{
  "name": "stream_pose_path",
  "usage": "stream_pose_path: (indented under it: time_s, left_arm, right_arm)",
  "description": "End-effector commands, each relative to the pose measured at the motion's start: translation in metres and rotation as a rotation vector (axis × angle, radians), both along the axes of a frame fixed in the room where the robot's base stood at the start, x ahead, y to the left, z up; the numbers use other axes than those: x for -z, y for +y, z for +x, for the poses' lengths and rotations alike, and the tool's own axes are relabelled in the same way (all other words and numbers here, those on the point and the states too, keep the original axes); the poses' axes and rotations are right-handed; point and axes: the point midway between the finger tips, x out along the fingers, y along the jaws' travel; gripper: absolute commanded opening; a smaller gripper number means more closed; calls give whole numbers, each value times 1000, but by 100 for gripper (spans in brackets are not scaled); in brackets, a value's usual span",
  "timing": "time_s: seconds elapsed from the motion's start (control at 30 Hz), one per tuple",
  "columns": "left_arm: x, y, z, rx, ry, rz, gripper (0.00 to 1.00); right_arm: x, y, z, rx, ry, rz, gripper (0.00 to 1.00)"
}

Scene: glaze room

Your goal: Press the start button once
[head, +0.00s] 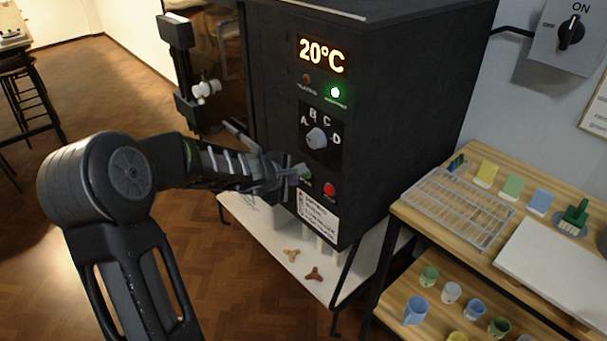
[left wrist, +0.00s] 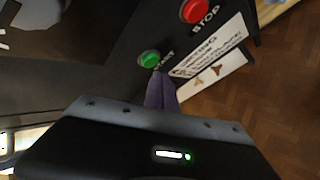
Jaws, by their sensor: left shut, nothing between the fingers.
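The black kiln (head: 385,110) carries a control panel with a lit 20°C display (head: 322,54). The green start button (head: 304,173) sits low on the panel, left of the red stop button (head: 329,189). In the left wrist view the start button (left wrist: 149,59) is clear, with the stop button (left wrist: 195,10) above right. My left gripper (head: 294,177) is shut and empty, its fingertips at or very close to the start button; in the left wrist view the fingers (left wrist: 161,88) end just below it. I cannot tell whether they touch. My right gripper is not in view.
A selector knob (head: 316,138) and a lit green lamp (head: 335,92) are above the buttons. A wooden table with a wire rack (head: 458,206) and several mugs stands at right. A wall switch (head: 570,32) reads ON. Floor at left is open.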

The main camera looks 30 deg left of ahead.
Motion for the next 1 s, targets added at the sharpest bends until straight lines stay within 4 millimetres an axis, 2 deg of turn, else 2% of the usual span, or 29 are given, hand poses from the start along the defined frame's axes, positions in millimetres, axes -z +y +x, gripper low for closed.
stream_pose_path:
  time_s: [0.3,1.0]
  left_arm:
    - [0,-3,8,1,0,1,0]
    - [0,-3,11,0,0,0,0]
  right_arm:
    - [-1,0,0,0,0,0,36]
    - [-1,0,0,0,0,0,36]
